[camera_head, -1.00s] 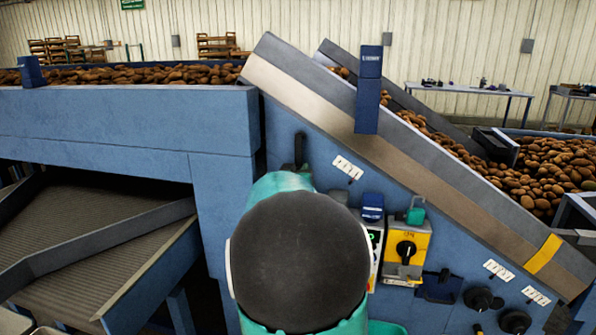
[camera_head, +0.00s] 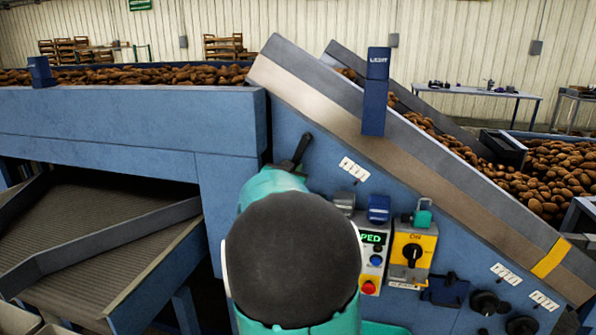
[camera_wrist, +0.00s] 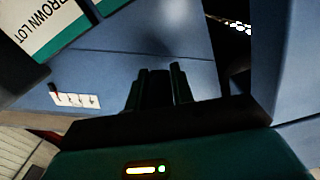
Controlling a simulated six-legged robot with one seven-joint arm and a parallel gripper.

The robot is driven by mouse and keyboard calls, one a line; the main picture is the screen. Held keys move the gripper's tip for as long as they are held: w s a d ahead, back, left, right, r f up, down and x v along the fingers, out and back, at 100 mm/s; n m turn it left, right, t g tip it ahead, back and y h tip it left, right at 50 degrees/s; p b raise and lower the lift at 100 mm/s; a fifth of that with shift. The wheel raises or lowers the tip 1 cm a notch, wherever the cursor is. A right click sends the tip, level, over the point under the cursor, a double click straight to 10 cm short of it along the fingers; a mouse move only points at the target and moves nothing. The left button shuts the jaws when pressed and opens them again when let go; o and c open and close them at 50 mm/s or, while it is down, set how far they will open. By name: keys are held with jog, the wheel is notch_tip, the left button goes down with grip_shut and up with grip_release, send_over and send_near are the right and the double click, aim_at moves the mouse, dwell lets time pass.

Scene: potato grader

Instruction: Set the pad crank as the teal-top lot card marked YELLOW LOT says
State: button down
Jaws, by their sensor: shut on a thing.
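In the wrist view, my gripper (camera_wrist: 160,88) points at the blue panel, its dark fingers close together around a dark piece between them. I take this for the pad crank; its shape is mostly hidden. In the head view, my teal arm covers most of the gripper, and a dark tilted lever-like shape (camera_head: 300,150) sticks out above it. A white scale plate (camera_wrist: 75,98) shows left of the fingers in the wrist view. A white card with a teal band, reading BROWN LOT (camera_wrist: 40,25), is at upper left there. I see no card reading YELLOW LOT.
A control box (camera_head: 373,240) with a green display and red button stands right of my arm, beside a yellow switch box (camera_head: 413,255). Black knobs (camera_head: 488,302) are lower right. The sloping conveyor (camera_head: 350,115) rises above, with a blue LIGHT post (camera_head: 375,95).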

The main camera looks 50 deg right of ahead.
jog(key=shift+w+a+r+m, duration=0.2)
jog(key=shift+w+r+m, duration=0.05)
jog(key=shift+w+m, duration=0.15)
jog(key=shift+w+a+r+m, duration=0.2)
jog(key=shift+w+m, duration=0.1)
jog(key=shift+m, duration=0.1)
jog(key=c, duration=1.3)
grip_release()
jog(key=shift+o, duration=0.2)
jog(key=shift+s+d, duration=0.1)
jog(key=v, duration=1.3)
jog(key=shift+s+a, duration=0.2)
jog(key=shift+a, duration=0.15)
jog(key=shift+c, duration=0.2)
